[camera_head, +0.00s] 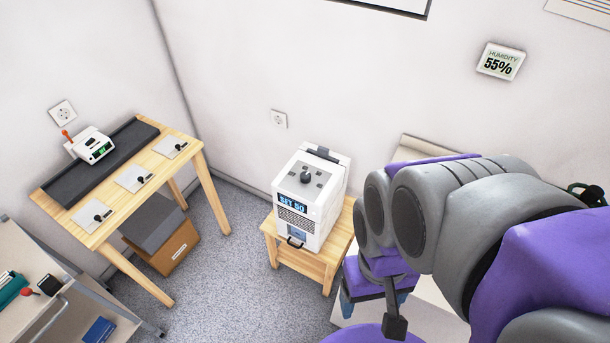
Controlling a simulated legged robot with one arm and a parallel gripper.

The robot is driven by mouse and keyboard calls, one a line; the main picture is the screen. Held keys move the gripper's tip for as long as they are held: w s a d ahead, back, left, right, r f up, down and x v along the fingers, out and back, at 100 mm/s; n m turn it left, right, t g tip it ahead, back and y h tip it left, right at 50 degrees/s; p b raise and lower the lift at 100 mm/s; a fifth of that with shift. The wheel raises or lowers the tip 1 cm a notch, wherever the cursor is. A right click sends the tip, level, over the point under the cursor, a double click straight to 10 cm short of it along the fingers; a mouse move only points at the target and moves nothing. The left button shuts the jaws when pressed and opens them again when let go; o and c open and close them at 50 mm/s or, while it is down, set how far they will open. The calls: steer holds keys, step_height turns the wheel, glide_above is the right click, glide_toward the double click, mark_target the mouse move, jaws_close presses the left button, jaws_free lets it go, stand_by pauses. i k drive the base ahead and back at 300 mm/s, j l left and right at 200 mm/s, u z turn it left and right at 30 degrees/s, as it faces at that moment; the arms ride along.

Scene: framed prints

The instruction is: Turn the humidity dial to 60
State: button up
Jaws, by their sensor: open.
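The white humidifier box (317,205) stands on a small wooden stool in the middle of the view. Its dark round dial (306,175) sits on a grey panel on top. The blue-lit display (292,203) on its front reads SET 50. A wall readout (501,62) at the upper right shows HUMIDITY 55%. My gripper (375,303) is partly in view below my folded purple and grey arm, to the right of and below the humidifier. It is open and apart from the dial. I see nothing held in it.
A wooden table (186,160) with a dark mat, a small white device (90,146) and several switch plates stands at the left. A cardboard box (171,250) is under it. The wooden stool (332,265) carries the humidifier. Carpeted floor (243,230) lies free between table and stool.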

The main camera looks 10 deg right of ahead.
mark_target(305, 177)
steer(key=i+j, duration=0.15)
steer(key=j, duration=0.25)
steer(key=i+j+z, duration=0.1)
steer(key=j, duration=0.25)
steer(key=i+j, duration=0.15)
steer(key=j, duration=0.25)
